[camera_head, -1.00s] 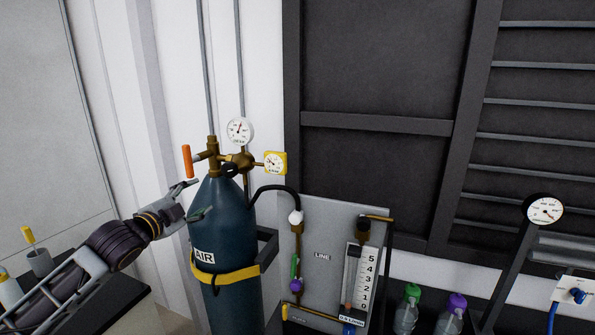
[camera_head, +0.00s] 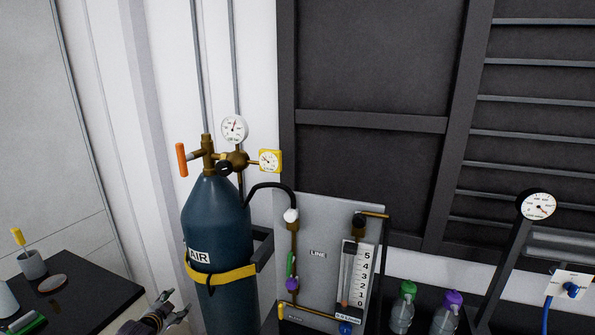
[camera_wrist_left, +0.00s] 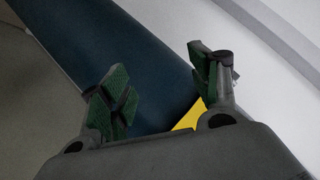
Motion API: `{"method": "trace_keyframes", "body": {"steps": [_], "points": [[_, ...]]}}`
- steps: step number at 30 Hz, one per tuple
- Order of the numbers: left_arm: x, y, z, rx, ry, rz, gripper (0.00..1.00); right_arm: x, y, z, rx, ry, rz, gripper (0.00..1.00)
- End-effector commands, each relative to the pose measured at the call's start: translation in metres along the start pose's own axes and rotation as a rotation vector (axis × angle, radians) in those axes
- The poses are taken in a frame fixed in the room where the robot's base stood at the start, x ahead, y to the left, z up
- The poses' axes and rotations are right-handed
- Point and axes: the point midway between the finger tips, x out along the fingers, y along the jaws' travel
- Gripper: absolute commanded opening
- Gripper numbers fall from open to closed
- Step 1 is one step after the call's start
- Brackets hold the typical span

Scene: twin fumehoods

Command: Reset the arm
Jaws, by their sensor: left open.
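My left gripper (camera_head: 160,304) is low at the bottom edge of the head view, in front of and left of the blue AIR cylinder (camera_head: 218,225). In the left wrist view its two green-padded fingers (camera_wrist_left: 160,88) are apart with nothing between them. The cylinder (camera_wrist_left: 130,50) and part of its yellow strap (camera_wrist_left: 190,117) show behind the fingers. The cylinder stands upright, with an orange-handled valve (camera_head: 182,160) and gauges on top. My right gripper is not in view.
A dark bench (camera_head: 85,275) at left holds a grey cup (camera_head: 32,264) and other small items. Right of the cylinder stand a LINE panel (camera_head: 318,225) with a flow meter (camera_head: 355,275), a green-capped bottle (camera_head: 403,312) and a purple-capped bottle (camera_head: 446,315).

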Motion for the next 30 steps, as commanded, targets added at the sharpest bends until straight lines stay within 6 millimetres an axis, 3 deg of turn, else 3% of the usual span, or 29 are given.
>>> {"method": "trace_keyframes", "body": {"steps": [3, 14, 23, 30], "points": [[0.008, 0.034, 0.048, -0.044, -0.065, 0.027, 0.62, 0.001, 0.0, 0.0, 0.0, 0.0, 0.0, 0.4], [0.004, 0.14, 0.176, -0.152, -0.246, 0.101, 0.62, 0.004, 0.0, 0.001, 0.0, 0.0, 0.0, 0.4], [-0.025, 0.236, 0.271, -0.227, -0.393, 0.168, 0.62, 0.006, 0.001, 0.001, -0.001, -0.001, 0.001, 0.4], [-0.065, 0.316, 0.338, -0.277, -0.51, 0.225, 0.62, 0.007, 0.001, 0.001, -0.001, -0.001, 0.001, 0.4]]}}
